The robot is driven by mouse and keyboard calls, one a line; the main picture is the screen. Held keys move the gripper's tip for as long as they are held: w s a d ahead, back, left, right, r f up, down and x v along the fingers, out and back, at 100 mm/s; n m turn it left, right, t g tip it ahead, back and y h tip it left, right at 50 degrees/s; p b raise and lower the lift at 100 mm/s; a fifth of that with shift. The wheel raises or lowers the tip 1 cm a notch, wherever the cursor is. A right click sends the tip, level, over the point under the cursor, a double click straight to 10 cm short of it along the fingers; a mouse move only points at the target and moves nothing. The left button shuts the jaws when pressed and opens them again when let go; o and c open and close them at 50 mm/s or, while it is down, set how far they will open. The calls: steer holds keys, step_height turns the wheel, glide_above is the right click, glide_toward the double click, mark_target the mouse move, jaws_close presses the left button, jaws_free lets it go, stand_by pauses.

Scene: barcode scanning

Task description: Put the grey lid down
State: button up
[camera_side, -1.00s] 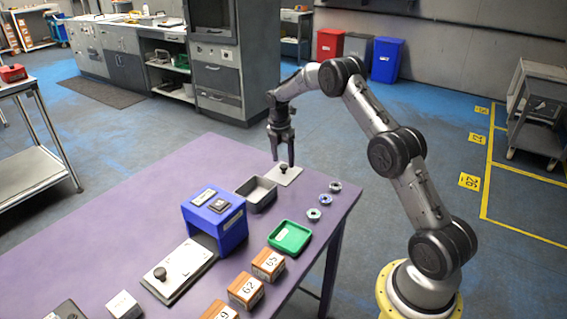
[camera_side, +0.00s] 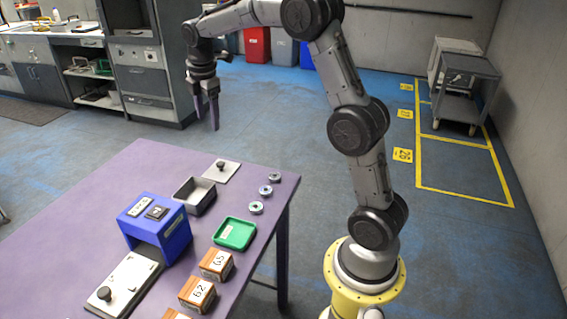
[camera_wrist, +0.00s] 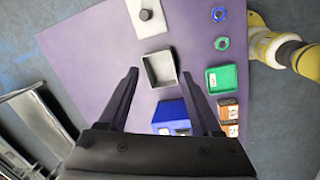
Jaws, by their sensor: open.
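The grey lid (camera_side: 221,172) lies flat on the purple table near its far corner, with its dark knob on top. It also shows at the top of the wrist view (camera_wrist: 147,17). A grey open box (camera_side: 195,196) stands beside it, empty as far as I see, also in the wrist view (camera_wrist: 160,68). My gripper (camera_side: 207,128) is open and empty, raised well above the table, apart from the lid. Its two fingers show in the wrist view (camera_wrist: 165,82) with nothing between them.
A blue box-shaped stand (camera_side: 155,225), a green tray (camera_side: 235,233), several small rings (camera_side: 265,190), wooden numbered blocks (camera_side: 215,264) and a pale plate with a knob (camera_side: 125,285) are on the purple table (camera_side: 60,245). Free table surface lies left of the grey box.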

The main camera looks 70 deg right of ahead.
steer(key=s+a+r+m+t, duration=0.1)
steer(key=s+a+r+m, duration=0.25)
steer(key=s+a, duration=0.35)
steer(key=s+a+r+m+t, duration=0.1)
steer(key=s+a+r+m, duration=0.3)
steer(key=s, duration=0.5)
steer(key=s+a+f+m+t, duration=0.1)
steer(key=s+a+f+m, duration=0.1)
steer(key=s, duration=0.4)
steer(key=s+a+f+m+t+y, duration=0.1)
steer(key=s+a+f+m, duration=0.2)
steer(key=s, duration=0.4)
steer(key=shift+s+a+f+m, duration=0.15)
steer(key=shift+a+f+m, duration=0.2)
steer(key=shift+m, duration=0.2)
